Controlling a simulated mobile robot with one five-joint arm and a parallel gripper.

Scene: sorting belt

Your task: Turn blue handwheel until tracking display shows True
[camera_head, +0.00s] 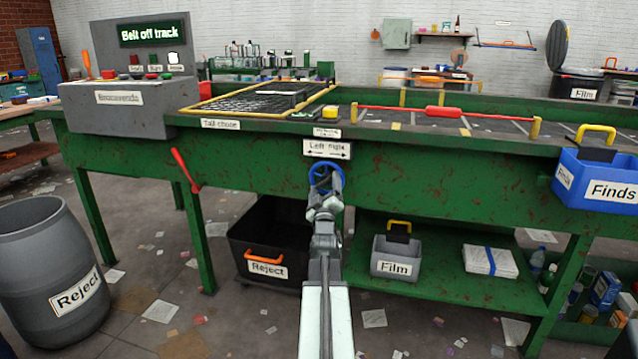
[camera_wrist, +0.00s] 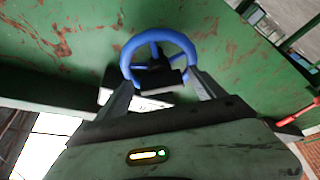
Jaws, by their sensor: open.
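The blue handwheel (camera_head: 326,176) is mounted on the green front side of the belt table, below a "Left right" label (camera_head: 327,149) with a two-way arrow. It also shows in the wrist view (camera_wrist: 159,38), with a dark hub. My gripper (camera_head: 327,190) is in front of the wheel. In the wrist view its two fingers (camera_wrist: 172,90) are spread apart, one on each side of the wheel's lower part. I cannot tell whether they touch the rim. The display (camera_head: 152,32) at the back left reads "Belt off track".
A grey control box (camera_head: 130,122) stands on the table's left. A red lever (camera_head: 185,170) sticks out of the front side. Below are a black Reject crate (camera_head: 252,236) and a grey Film box (camera_head: 396,264). A blue Finds bin (camera_head: 603,170) hangs at the right.

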